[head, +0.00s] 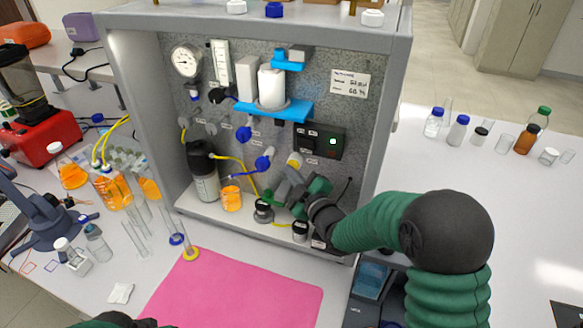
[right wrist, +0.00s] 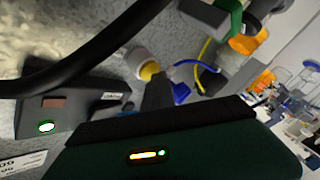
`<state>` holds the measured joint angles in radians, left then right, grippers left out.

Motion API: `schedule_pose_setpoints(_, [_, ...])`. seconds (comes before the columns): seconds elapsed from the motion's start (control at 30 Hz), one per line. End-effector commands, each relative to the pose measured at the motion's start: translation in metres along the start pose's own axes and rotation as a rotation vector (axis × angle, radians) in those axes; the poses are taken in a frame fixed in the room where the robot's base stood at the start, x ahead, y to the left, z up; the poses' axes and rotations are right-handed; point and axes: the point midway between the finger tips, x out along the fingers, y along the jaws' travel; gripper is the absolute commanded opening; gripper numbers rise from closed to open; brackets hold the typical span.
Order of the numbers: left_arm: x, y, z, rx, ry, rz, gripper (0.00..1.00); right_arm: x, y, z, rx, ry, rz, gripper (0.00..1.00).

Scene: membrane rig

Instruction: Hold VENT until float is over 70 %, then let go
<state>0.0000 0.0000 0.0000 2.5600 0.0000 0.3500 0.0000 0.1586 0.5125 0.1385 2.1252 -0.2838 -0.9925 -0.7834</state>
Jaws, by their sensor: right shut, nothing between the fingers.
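The rig's upright panel (head: 345,120) stands in a grey frame. A white sign (head: 350,83) on it has small text, too blurred for me to read surely; its last line seems to end in a percent sign. A clear scaled tube (head: 220,63) is at the upper left. A yellow-tipped white knob (head: 294,160) sits below the dark box; its label is unreadable, so I cannot tell if it is VENT. My right gripper (head: 290,190) is shut and empty, just below the knob. In the right wrist view the knob (right wrist: 148,70) is beside the dark fingertip; contact is unclear.
A dark box (head: 320,142) with a lit round button is above my right gripper. A black-capped bottle (head: 203,170) and an orange beaker (head: 231,197) stand left of it. Bottles (head: 526,138) are on the right bench. The pink mat (head: 235,295) is clear.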

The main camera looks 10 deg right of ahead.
Motion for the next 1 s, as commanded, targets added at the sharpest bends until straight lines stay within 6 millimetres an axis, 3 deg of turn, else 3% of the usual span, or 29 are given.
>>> schedule_pose_setpoints(0.47, [0.001,0.000,0.000,0.000,0.000,0.000,0.58,-0.001,0.000,0.000,0.000,-0.001,0.001,0.00])
schedule_pose_setpoints(1.0, [0.007,0.000,0.002,0.000,0.000,0.000,0.58,-0.015,-0.009,-0.008,0.000,0.000,0.001,0.00])
